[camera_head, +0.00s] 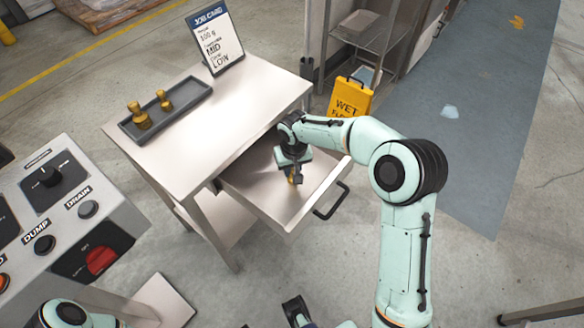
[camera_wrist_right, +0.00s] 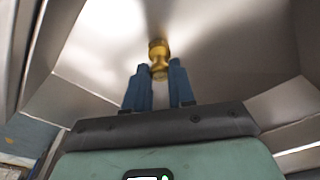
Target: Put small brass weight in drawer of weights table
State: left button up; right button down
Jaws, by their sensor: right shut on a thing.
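A small brass weight (camera_head: 292,177) is held between the fingertips of my right gripper (camera_head: 297,181), inside the open drawer (camera_head: 255,186) of the weights table (camera_head: 205,127). In the right wrist view the brass weight (camera_wrist_right: 159,56) sits between the blue fingers of my right gripper (camera_wrist_right: 160,80), above the bare metal drawer floor. I cannot tell whether the weight touches the floor. Part of what seems to be my left gripper (camera_head: 296,311) shows at the bottom edge; its fingers are not clear.
On the table top stand a dark tray (camera_head: 184,118) with two brass weights and a job card (camera_head: 216,44). The drawer's black handle (camera_head: 333,203) sticks out at the front. A control panel (camera_head: 62,205) is at the left; a yellow wet-floor sign (camera_head: 349,98) stands behind.

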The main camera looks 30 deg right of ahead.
aim_at(293, 186)
jog(key=shift+f, duration=0.1)
jog(key=c, duration=0.9)
grip_release()
jog(key=shift+c, duration=0.2)
notch_tip(293, 186, up, 12)
jog(key=s+p, duration=0.1)
jog(key=shift+s+a, duration=0.15)
jog(key=shift+s, duration=0.05)
